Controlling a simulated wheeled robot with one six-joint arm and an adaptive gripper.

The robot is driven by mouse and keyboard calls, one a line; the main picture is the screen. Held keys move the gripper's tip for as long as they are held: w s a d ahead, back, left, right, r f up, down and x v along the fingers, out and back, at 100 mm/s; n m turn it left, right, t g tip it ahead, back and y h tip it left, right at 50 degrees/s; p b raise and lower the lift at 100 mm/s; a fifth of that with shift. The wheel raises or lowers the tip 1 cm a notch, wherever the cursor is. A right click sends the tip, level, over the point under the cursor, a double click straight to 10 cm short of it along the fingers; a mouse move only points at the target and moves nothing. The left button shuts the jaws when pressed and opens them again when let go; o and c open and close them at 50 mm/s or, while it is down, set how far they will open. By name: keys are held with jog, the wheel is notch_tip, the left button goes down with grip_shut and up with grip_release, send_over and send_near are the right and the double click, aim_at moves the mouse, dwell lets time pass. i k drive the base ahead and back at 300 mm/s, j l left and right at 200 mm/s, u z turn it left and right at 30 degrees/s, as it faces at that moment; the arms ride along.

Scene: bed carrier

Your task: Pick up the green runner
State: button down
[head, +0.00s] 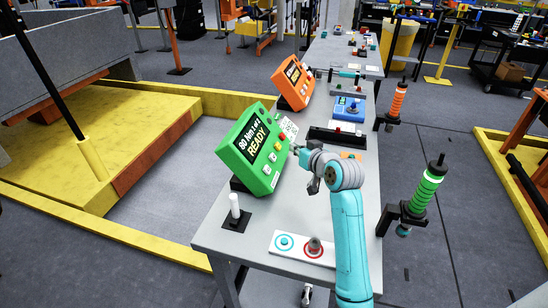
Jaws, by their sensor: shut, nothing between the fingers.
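The green runner (426,189) is a green banded cylinder with a black top. It stands slightly tilted in a dark bracket (404,217) on the right edge of the bench. My gripper (295,149) is at the end of my turquoise arm, over the middle of the bench and close to the right edge of the green display box. It is shut and empty, small in view, and well to the left of the green runner. I cannot tell whether it touches the box.
The grey bench (225,240) carries a green display box (250,150) reading "READY", an orange box (294,83), a blue box (348,109) and a button panel (302,247). An orange runner (398,100) stands farther back.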

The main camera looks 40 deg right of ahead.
aim_at(414, 208)
jog(key=k+j, duration=0.15)
jog(key=k, duration=0.35)
jog(key=k+j, duration=0.1)
jog(key=k, duration=0.4)
